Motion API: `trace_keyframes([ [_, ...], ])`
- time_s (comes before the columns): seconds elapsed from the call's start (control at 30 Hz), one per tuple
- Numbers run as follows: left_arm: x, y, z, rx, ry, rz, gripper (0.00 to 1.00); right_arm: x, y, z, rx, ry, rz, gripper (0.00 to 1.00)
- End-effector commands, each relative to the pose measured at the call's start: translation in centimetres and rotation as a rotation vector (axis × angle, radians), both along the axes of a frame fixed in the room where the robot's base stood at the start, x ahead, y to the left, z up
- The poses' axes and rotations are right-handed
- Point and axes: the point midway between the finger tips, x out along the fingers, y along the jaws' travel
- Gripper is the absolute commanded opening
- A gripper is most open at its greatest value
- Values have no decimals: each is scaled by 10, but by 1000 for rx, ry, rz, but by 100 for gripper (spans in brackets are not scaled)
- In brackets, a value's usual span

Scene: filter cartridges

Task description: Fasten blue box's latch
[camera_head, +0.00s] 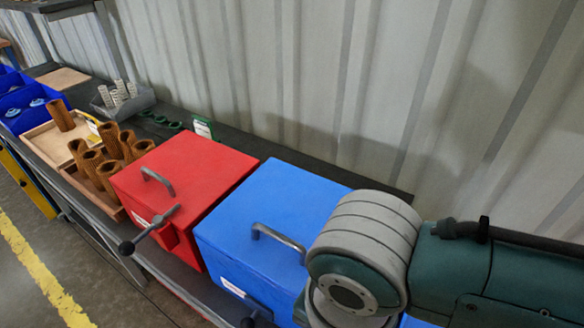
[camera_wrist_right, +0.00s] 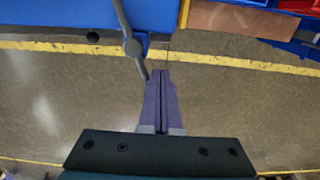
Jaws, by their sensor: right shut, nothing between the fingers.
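The blue box (camera_head: 270,215) stands on the bench in the head view, lid down, with a grey handle (camera_head: 278,238) on top. Its front also shows along the top of the right wrist view (camera_wrist_right: 60,15). A grey latch lever (camera_wrist_right: 132,47) crosses the box's edge there, its lower end just left of my right fingertips. I cannot tell whether they touch. My right gripper (camera_wrist_right: 161,74) is shut and empty, its fingers pointing at the box. In the head view my right arm hides the box's right part and the gripper. My left gripper is not in view.
A red box (camera_head: 185,175) with its own lever (camera_head: 150,230) stands left of the blue box. Beyond it are a wooden tray with several brown cartridges (camera_head: 107,175), a grey bin (camera_head: 125,100) and blue bins (camera_head: 30,100). A corrugated wall (camera_head: 330,80) is behind the bench.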

Motion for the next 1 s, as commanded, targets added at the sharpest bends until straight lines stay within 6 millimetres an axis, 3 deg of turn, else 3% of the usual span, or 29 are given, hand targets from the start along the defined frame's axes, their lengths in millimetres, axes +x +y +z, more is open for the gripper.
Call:
trace_keyframes([
  [0.2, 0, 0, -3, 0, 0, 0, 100, -1, 12, 0, 2, 0, 1, 0],
  [0.7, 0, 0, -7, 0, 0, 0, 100, 1, 19, -1, 2, -1, 1, 0],
  [1.0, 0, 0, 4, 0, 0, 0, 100, -4, 11, 2, -1, 2, 0, 0],
])
